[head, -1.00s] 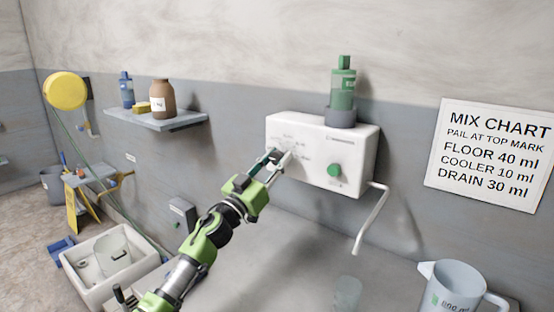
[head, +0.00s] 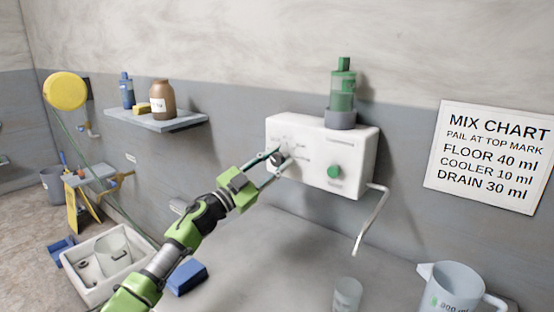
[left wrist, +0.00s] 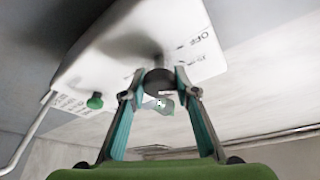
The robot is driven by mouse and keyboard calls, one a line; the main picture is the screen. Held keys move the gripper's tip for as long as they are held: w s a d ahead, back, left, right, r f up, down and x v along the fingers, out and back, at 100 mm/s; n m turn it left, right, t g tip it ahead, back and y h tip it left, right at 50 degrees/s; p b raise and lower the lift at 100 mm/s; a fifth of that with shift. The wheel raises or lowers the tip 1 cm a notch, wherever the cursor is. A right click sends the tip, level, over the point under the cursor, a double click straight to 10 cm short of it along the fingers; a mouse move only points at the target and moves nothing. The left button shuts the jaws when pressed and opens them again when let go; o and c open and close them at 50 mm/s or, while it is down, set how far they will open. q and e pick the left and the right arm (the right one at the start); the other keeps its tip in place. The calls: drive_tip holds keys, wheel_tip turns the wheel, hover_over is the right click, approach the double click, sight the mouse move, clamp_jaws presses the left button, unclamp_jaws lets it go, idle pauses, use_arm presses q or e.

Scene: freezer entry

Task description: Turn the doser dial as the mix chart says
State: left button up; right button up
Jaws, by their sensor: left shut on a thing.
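The white doser box (head: 345,150) is fixed to the wall, with a green bottle (head: 343,88) on top and a green button (head: 334,171) on its front. Its dark dial (head: 279,158) is on the left of the front face. My left gripper (head: 273,162) is shut on the dial; the left wrist view shows the dark dial (left wrist: 158,82) between the fingertips. Dial markings including "OFF" show there, but the pointer setting is unreadable. The mix chart (head: 492,155) on the wall reads floor 40 ml, cooler 10 ml, drain 30 ml. My right gripper is out of view.
A bent spout (head: 372,220) hangs from the doser's right side. Below are a clear cup (head: 347,295) and a measuring jug (head: 455,290). A shelf (head: 160,121) with bottles is at left, above a white sink (head: 75,262). A blue block (head: 187,277) lies near my arm.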

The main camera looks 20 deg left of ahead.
use_arm(q)
drive_tip(key=m+g, duration=0.1)
drive_tip(key=m, duration=0.1)
drive_tip(key=m+g+h+p, duration=0.1)
drive_tip(key=m, duration=0.1)
drive_tip(key=shift+a+r+m, duration=0.1)
drive_tip(key=shift+r+m, duration=0.05)
drive_tip(key=shift+m, duration=0.25)
drive_tip(key=m+g+p, duration=0.1)
drive_tip(key=m, duration=0.2)
drive_tip(key=m+g+p, duration=0.1)
drive_tip(key=m+p, duration=0.1)
drive_tip(key=m, duration=0.1)
drive_tip(key=m+g+p, duration=0.1)
drive_tip(key=m, duration=0.1)
drive_tip(key=shift+r+m+y+p, duration=0.1)
drive_tip(key=shift+m+y+p, duration=0.2)
drive_tip(key=shift+m+p, duration=0.1)
drive_tip(key=m+g+y+p, duration=0.1)
drive_tip(key=m+p, duration=0.3)
drive_tip(key=shift+y+p, duration=0.35)
drive_tip(key=shift+y, duration=0.05)
drive_tip(key=m+p, duration=0.2)
drive_tip(key=shift+y+p, duration=0.3)
drive_tip(key=shift+y, duration=0.1)
drive_tip(key=shift+f+m+y+p, duration=0.25)
drive_tip(key=shift+m+y+p, duration=0.15)
drive_tip(key=shift+m+p, duration=0.1)
drive_tip(key=o, duration=1.1)
